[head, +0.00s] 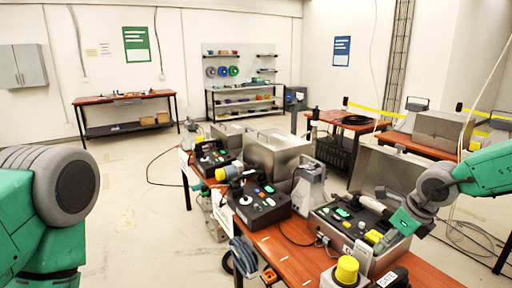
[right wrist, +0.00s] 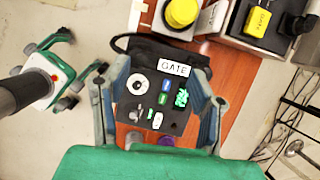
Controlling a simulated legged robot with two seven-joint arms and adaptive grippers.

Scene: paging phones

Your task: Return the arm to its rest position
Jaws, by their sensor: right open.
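My right arm (head: 490,170) comes in from the right in the head view, bent at a grey joint. Its green gripper (head: 404,221) hangs over the front console on the orange table. In the right wrist view the gripper (right wrist: 160,95) is open, its two fingers spread wide with nothing held. Beyond the fingers lies a dark control box with a white GATE label (right wrist: 174,68), a white dial and coloured buttons. The fingers appear apart from it. My left arm (head: 45,205) shows at the left edge of the head view; its gripper is out of frame.
The orange table (head: 290,249) holds consoles (head: 262,204), an open metal case (head: 385,172), a grey lantern-like device (head: 310,186) and a yellow button (head: 347,268). Cables hang off its left edge. The floor (head: 135,220) to the left is mostly open.

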